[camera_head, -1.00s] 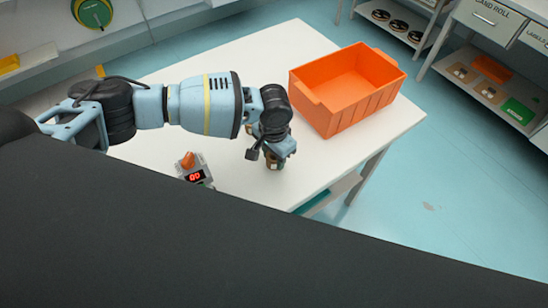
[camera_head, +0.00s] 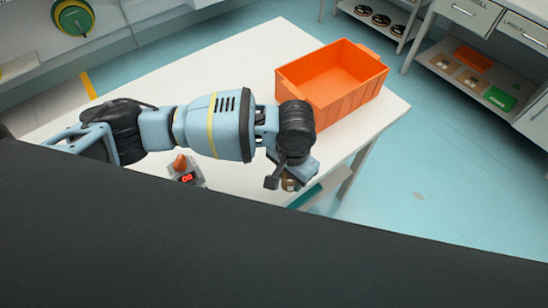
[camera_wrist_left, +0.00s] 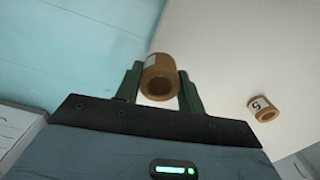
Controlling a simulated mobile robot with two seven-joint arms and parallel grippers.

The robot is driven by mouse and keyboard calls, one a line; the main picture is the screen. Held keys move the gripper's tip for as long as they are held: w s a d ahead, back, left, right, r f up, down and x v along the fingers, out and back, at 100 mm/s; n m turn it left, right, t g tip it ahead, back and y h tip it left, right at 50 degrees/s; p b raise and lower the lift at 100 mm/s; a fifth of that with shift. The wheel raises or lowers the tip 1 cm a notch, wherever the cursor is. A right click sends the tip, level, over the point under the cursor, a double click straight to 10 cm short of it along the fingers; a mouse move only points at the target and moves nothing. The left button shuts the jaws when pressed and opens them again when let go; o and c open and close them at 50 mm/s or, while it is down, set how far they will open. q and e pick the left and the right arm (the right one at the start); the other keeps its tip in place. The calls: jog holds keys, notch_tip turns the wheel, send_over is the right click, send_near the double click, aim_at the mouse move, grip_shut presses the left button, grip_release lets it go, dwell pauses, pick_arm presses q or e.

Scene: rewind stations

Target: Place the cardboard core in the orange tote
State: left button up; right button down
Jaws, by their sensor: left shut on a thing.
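My left gripper (camera_head: 286,179) is shut on a brown cardboard core (camera_head: 290,185), near the table's front right edge. In the left wrist view the core (camera_wrist_left: 160,74) sits between the two dark green fingers, its open end facing the camera, with a white label on its side. The orange tote (camera_head: 342,103) stands on the table beyond the gripper, and its visible inside looks empty. A second brown core (camera_wrist_left: 264,108) with a marked white label lies on the white surface in the wrist view. I cannot make it out in the head view. My right gripper is not in view.
The white table (camera_head: 245,55) has free room behind my arm. A small grey device with an orange top and red display (camera_head: 187,173) stands left of the gripper. Shelves with drawers (camera_head: 470,60) stand at the right, across blue floor.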

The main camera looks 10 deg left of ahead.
pick_arm(q)
jog(key=shift+s+d+r, duration=0.2)
jog(key=shift+s+d, duration=1.35)
jog(key=shift+d, duration=0.2)
